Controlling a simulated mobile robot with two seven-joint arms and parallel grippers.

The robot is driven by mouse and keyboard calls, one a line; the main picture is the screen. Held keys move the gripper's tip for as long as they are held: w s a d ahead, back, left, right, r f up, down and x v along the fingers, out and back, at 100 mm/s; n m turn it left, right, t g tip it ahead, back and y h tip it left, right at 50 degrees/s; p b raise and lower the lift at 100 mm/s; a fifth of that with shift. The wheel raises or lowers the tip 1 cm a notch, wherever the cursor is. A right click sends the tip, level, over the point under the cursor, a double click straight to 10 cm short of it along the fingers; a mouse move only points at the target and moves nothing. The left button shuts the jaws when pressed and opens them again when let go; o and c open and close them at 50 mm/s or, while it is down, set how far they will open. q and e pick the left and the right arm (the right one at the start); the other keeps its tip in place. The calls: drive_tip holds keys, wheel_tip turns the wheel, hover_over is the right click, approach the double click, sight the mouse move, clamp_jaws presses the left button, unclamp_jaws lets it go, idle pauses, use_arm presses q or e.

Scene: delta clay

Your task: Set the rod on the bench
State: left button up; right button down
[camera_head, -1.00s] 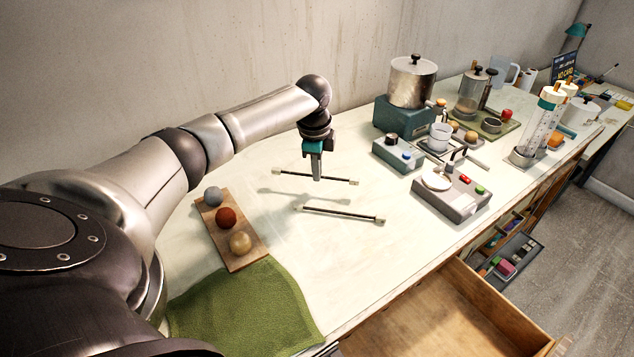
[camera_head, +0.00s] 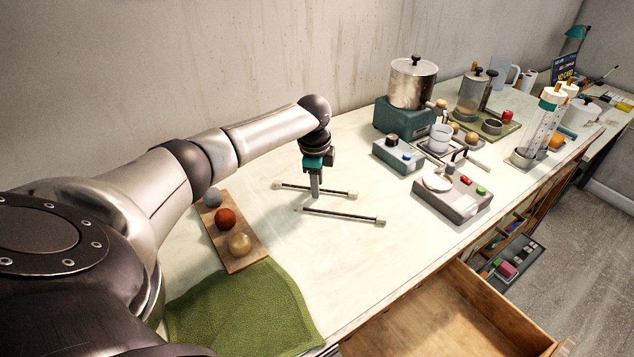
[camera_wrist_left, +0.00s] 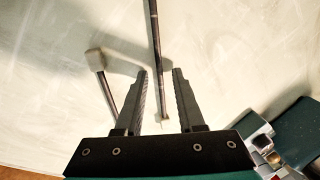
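A thin dark rod (camera_head: 332,191) with pale end caps lies on or very close to the pale bench top (camera_head: 400,250), its shadow tight against it. My left gripper (camera_head: 315,194) points down at its middle. In the left wrist view the two fingers (camera_wrist_left: 160,72) stand apart, with the rod (camera_wrist_left: 155,40) running between them and a gap on each side. A second, similar rod (camera_head: 340,214) lies just in front of it; its pale cap (camera_wrist_left: 95,62) shows left of the fingers in the wrist view. My right gripper is not in view.
A wooden board (camera_head: 241,263) with three balls and a green cloth (camera_head: 245,315) lie at left. A grey device (camera_head: 452,203), a blue-grey box (camera_head: 398,156) and a pot (camera_head: 412,84) stand at right. An open drawer (camera_head: 450,320) juts out in front. Bench front-middle is clear.

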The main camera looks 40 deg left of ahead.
use_arm(q)
wheel_tip(320, 180, up, 12)
drive_tip(key=s+d+p, duration=0.1)
drive_tip(key=s+p, duration=0.1)
idle(0.4)
drive_tip(key=shift+d, duration=0.1)
drive_tip(key=shift+r+p, duration=0.1)
drive_tip(key=shift+p, duration=0.2)
